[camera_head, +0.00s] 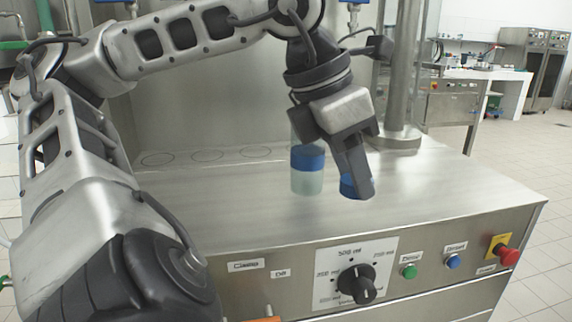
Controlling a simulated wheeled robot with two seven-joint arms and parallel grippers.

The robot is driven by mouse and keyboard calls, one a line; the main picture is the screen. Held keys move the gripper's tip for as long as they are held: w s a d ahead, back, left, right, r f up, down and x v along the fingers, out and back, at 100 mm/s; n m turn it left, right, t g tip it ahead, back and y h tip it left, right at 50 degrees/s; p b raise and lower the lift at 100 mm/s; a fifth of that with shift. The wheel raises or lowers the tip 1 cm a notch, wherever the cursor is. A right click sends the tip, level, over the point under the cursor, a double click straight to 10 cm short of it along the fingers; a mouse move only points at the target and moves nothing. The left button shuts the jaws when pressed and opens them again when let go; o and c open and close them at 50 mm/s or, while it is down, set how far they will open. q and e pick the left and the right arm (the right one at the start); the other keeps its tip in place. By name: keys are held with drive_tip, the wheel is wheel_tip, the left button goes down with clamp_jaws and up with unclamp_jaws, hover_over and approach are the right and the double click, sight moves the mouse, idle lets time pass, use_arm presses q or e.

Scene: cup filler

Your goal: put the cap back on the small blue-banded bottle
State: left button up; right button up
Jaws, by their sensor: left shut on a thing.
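A small clear bottle with a wide blue band (308,159) stands upright on the steel worktop. Pale contents show below the band. Its top is partly hidden behind my left gripper. My left gripper (357,176) points down just to the right of the bottle, apart from its lower body. It is shut on a blue thing (347,187), which looks like the cap. The near finger hides most of it, and I cannot tell whether it touches the worktop. My right gripper is not in view.
The steel worktop (435,190) is clear to the right and in front. A steel column (400,90) stands behind my gripper. Ring marks (207,156) lie at the back left. The front panel has a black dial (357,283), buttons and a red knob (508,256).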

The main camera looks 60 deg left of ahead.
use_arm(q)
drive_tip(key=w+f+m+g+h, duration=0.3)
drive_tip(key=w+f+m, duration=0.2)
drive_tip(key=f+m, duration=0.45)
drive_tip(key=w+d+f+m+g+y, duration=0.2)
drive_tip(key=d+f+m, duration=0.4)
drive_tip(key=m, duration=0.5)
drive_tip(key=w+d+f+m+g+y, duration=0.2)
drive_tip(key=d+f+m, duration=0.4)
drive_tip(key=m, duration=0.6)
drive_tip(key=shift+w+d+f+g, duration=0.2)
drive_tip(key=shift+f+g, duration=0.7)
drive_tip(key=shift+f, duration=0.35)
